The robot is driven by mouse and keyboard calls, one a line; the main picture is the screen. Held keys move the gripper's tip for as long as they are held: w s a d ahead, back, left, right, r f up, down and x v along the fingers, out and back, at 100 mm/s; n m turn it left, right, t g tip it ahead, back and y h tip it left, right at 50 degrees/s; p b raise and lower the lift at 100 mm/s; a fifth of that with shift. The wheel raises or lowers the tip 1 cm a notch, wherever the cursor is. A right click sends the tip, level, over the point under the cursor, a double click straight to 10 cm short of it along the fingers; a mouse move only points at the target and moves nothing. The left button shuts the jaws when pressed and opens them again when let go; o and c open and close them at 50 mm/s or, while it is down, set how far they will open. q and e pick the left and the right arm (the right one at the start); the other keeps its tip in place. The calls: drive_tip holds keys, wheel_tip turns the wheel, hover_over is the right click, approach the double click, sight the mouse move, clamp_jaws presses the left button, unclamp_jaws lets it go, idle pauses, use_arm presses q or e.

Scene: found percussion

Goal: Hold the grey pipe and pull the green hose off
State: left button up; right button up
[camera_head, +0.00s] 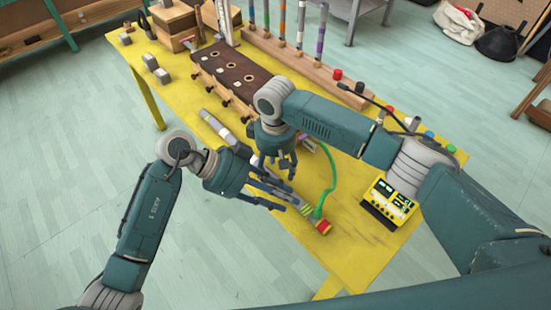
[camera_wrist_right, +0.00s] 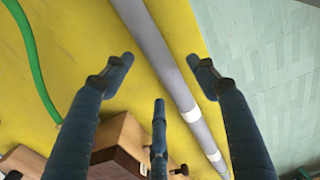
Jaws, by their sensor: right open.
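The grey pipe (camera_wrist_right: 157,45) with white bands runs diagonally below my open right gripper (camera_wrist_right: 159,62) in the right wrist view. In the head view a pale banded part of the pipe (camera_head: 217,126) lies along the near side of the yellow table. The green hose (camera_head: 329,180) curves down to a green, yellow and red end piece near the table's front. Part of the hose (camera_wrist_right: 32,65) shows left of the pipe in the wrist view. My right gripper (camera_head: 273,168) is empty. My left gripper (camera_head: 289,201) overlaps the pipe's line near the hose end; its grip is unclear.
The yellow table (camera_head: 150,92) carries a dark wooden block with holes (camera_head: 232,72) and a rack of coloured tubes (camera_head: 300,62) behind. A yellow box with buttons (camera_head: 388,203) stands at the right. Both my arms are close together over the pipe. Floor beyond the near edge is clear.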

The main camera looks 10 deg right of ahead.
drive_tip(key=shift+f, duration=1.45)
drive_tip(key=shift+c, duration=0.2)
drive_tip(key=c, duration=1.3)
